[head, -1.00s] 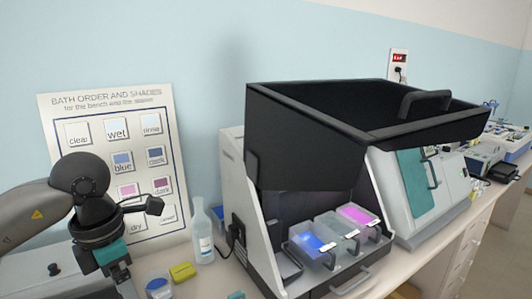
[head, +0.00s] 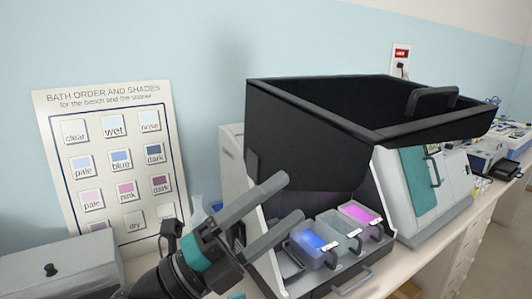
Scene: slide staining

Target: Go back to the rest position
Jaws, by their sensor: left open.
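My left gripper (head: 279,206) shows in the lower middle of the head view. Its two grey fingers are apart, with nothing between them. They point up and right, in front of the left side of the stainer (head: 235,165), and I cannot tell whether they touch it. The stainer's black lid (head: 310,140) is raised. Inside its open front stand a blue-lit bath (head: 314,250), a clear bath (head: 338,229) and a pink-lit bath (head: 360,214). My right gripper is out of view.
A bath order chart (head: 110,150) leans on the wall at the left. A grey box (head: 60,265) stands below it. A bottle (head: 198,212) is mostly hidden behind my left arm. A second machine with a teal door (head: 418,180) stands to the right, with more equipment beyond.

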